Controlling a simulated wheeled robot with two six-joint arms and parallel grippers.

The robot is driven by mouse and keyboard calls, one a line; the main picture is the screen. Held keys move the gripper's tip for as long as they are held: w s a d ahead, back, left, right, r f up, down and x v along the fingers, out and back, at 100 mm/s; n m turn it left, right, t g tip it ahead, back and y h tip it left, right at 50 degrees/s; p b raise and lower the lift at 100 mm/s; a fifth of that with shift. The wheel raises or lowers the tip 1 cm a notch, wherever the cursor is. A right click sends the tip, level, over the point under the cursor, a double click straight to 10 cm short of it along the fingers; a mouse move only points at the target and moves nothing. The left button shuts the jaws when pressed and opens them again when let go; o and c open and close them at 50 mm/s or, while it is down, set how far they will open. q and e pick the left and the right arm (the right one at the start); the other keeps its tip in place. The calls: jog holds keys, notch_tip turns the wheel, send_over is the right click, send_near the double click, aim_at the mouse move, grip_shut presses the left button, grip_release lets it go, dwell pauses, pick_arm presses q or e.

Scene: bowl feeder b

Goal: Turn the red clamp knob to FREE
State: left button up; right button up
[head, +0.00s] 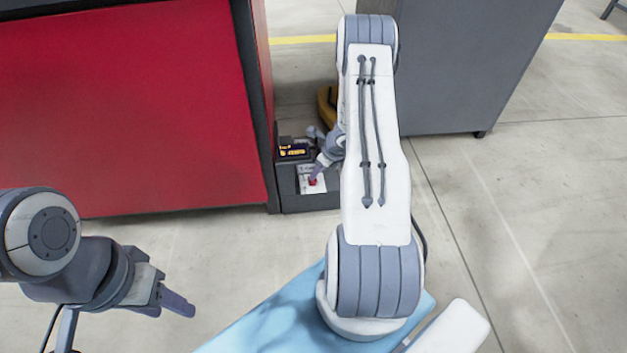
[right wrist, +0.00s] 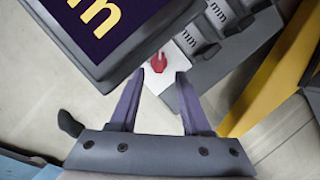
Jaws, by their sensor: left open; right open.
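The red clamp knob (head: 312,181) sits on a white label plate (head: 304,187) on a low dark unit. In the right wrist view the knob (right wrist: 158,63) has a pale mark near its top; the label's lettering is too small to read. My right gripper (head: 318,170) is at the knob in the head view, partly hidden by my own arm. In the right wrist view its open fingers (right wrist: 160,78) point at the knob, which lies just beyond and between the tips; nothing is held. My left gripper (head: 182,304) is open and empty over the floor, far from the knob.
A dark display (head: 293,151) with yellow text stands beside the knob. A yellow part (right wrist: 285,75) is to the right in the right wrist view. A red-panelled cabinet (head: 130,110) and a grey cabinet (head: 460,65) flank the unit. The floor in front is clear.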

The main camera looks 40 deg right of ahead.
jog(key=b+x, duration=0.1)
jog(key=x, duration=0.3)
jog(key=shift+w+a+f, duration=0.1)
jog(key=shift+f, duration=0.05)
grip_shut()
